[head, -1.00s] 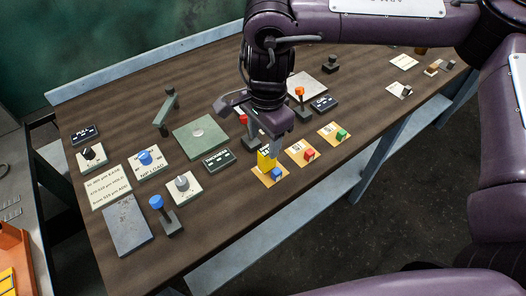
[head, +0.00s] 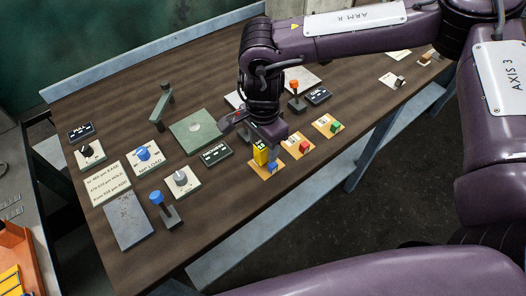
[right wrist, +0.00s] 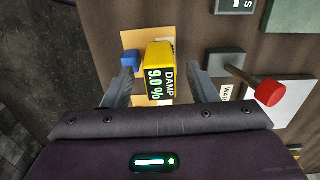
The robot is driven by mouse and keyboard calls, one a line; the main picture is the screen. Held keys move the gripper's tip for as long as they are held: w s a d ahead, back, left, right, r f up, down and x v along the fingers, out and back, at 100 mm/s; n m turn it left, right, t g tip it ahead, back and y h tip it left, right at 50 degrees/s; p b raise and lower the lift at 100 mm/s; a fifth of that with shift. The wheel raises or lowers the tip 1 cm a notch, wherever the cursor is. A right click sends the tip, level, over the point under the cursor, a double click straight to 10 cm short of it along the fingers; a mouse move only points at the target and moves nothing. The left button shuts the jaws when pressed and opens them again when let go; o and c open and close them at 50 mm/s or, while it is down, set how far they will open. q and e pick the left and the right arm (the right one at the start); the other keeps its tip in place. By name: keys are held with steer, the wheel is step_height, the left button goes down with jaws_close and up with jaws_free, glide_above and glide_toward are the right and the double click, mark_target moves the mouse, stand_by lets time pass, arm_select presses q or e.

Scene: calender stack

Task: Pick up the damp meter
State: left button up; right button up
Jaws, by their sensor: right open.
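The damp meter (right wrist: 160,70) is a yellow block with a dark display reading "DAMP 9.0 %". In the head view the damp meter (head: 260,153) stands on a tan card (head: 264,174) near the table's front edge, beside a small blue block (head: 272,168). My right gripper (head: 270,148) is right over the meter and partly hides it. In the right wrist view my right gripper (right wrist: 160,88) is open, with one finger on each side of the meter and a gap visible on both sides. My left gripper is not in view.
Cards with a red block (head: 304,147) and a green block (head: 335,126) lie to the right. A red-knobbed lever (right wrist: 268,92) stands close to one finger. A dark "thickness" display (head: 215,154) and a blue-knobbed lever (head: 158,198) are to the left.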

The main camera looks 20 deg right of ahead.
jaws_close()
steer(key=shift+r, duration=0.15)
